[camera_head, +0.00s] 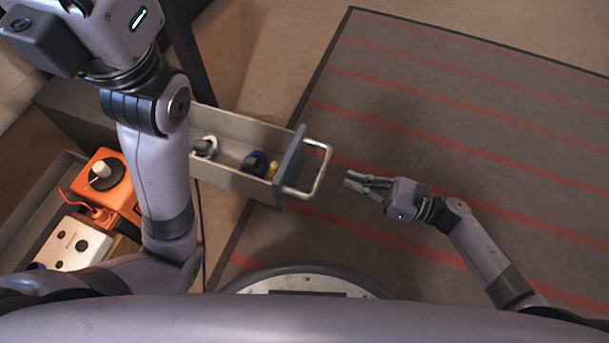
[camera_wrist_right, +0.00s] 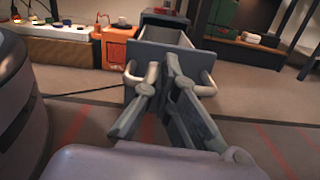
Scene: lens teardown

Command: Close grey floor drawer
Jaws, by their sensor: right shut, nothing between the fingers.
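The grey floor drawer (camera_head: 235,176) stands pulled out of its dark cabinet in the head view, with several small parts lying inside. Its grey-blue front (camera_head: 289,168) carries a metal loop handle (camera_head: 318,172) that points right. My right gripper (camera_head: 352,182) is shut and empty, a short way right of the handle and apart from it. In the right wrist view the fingers (camera_wrist_right: 163,70) point at the drawer front (camera_wrist_right: 200,72), with the handle (camera_wrist_right: 207,86) showing on both sides behind them. My left arm reaches up along the left; its gripper's fingertips are out of view.
An orange device (camera_head: 106,180) and a white box (camera_head: 72,244) sit in a tray left of the drawer. A dark mat (camera_head: 450,110) with red stripes covers the floor at the right and is clear around my right gripper.

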